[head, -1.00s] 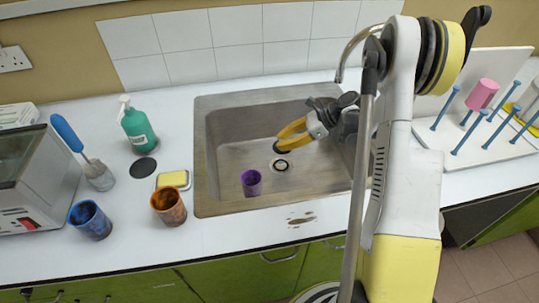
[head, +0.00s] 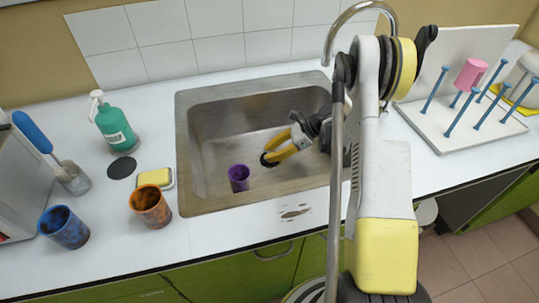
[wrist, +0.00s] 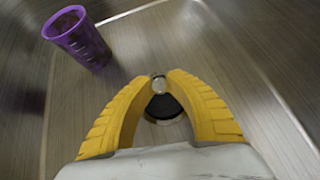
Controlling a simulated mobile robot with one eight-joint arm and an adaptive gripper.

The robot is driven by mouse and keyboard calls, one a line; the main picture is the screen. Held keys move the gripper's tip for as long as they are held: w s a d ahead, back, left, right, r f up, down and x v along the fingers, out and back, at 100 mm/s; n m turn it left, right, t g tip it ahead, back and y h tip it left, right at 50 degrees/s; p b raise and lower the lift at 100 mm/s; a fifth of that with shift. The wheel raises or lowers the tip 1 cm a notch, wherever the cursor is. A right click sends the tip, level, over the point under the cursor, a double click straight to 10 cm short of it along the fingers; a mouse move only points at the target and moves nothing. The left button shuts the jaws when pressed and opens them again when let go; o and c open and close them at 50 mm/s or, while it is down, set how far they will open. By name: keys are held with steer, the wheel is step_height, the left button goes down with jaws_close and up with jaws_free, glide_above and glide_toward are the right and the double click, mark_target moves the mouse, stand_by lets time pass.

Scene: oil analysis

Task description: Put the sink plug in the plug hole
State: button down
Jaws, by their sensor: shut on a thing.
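My gripper (head: 274,152) reaches down into the steel sink (head: 205,190), its yellow fingers closed on the sink plug. In the wrist view, my gripper (wrist: 158,80) pinches the plug's small pale knob between its fingertips. The dark round body of the sink plug (wrist: 161,106) shows just beyond the tips, and the plug (head: 267,160) is also a dark disc in the head view. A pale metal rim of the plug hole (wrist: 166,121) shows around the plug's edge in the wrist view. The plug covers most of the hole. I cannot tell whether it is seated or just above.
A purple cup (head: 239,178) stands in the sink, left of my gripper, and shows in the wrist view (wrist: 77,38). A metal tap (head: 341,20) arches at the sink's back. An orange cup (head: 150,206) and a yellow sponge (head: 154,177) are left of the sink.

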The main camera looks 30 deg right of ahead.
mark_target(270, 152)
steer(key=shift+f, duration=0.1)
steer(key=c, duration=1.3)
jaws_free()
steer(key=shift+c, duration=0.2)
steer(key=shift+d+r, duration=0.2)
steer(key=shift+r, duration=0.15)
steer(key=p+v, duration=0.3)
steer(key=v, duration=0.3)
steer(key=shift+s+d+r, duration=0.2)
steer(key=shift+d+r, duration=0.1)
steer(key=shift+d, duration=0.15)
steer(key=shift+a, duration=0.1)
